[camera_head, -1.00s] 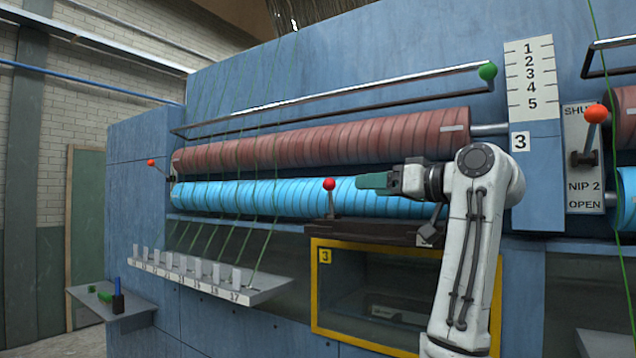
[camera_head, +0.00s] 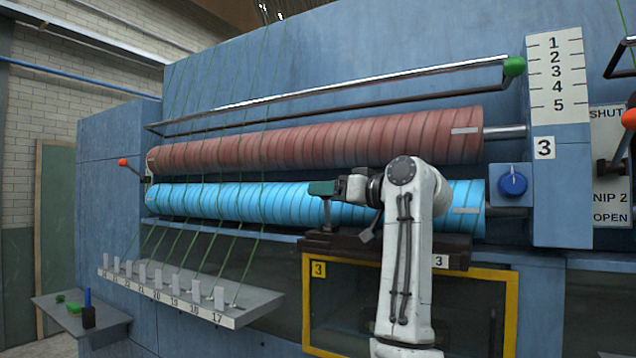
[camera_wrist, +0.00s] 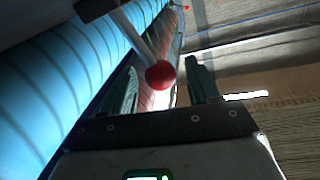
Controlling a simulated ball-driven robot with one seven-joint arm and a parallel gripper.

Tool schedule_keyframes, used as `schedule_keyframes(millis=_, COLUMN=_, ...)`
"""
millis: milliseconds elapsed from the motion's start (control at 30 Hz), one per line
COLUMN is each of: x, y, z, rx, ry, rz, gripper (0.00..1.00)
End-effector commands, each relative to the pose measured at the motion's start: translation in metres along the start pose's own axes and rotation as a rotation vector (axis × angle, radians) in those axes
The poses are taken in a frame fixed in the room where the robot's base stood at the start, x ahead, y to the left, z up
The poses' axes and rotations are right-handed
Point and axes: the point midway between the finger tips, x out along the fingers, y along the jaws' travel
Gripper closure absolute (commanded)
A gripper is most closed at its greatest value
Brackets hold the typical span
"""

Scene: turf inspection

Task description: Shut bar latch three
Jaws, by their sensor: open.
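The latch lever is a grey shaft (camera_head: 328,216) standing up from a dark brown bar (camera_head: 400,247) with a white tag 3. Its red ball is hidden behind my gripper in the head view. In the wrist view the red ball (camera_wrist: 160,75) lies between the two green fingers, with the shaft running up from it. My gripper (camera_head: 322,188) is open, in front of the blue roller. I see no clear contact between fingers and ball.
A yellow-framed window (camera_head: 318,320) marked 3 is below the bar. A blue roller (camera_head: 230,202) and a red roller (camera_head: 310,138) run behind. A blue knob (camera_head: 512,184) and an orange-ball lever (camera_head: 629,118) are at right. A numbered shelf (camera_head: 190,300) juts out at left.

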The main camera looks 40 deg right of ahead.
Motion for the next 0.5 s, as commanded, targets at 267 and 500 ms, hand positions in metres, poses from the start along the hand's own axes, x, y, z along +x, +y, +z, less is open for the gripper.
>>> schedule_keyframes(millis=267, x=0.03, y=-0.001, z=-0.001, rx=0.0, ry=-0.001, rz=-0.001, gripper=0.4)
schedule_keyframes(millis=500, x=0.034, y=0.0, z=0.001, rx=-0.001, ry=0.0, rz=0.0, gripper=0.4)
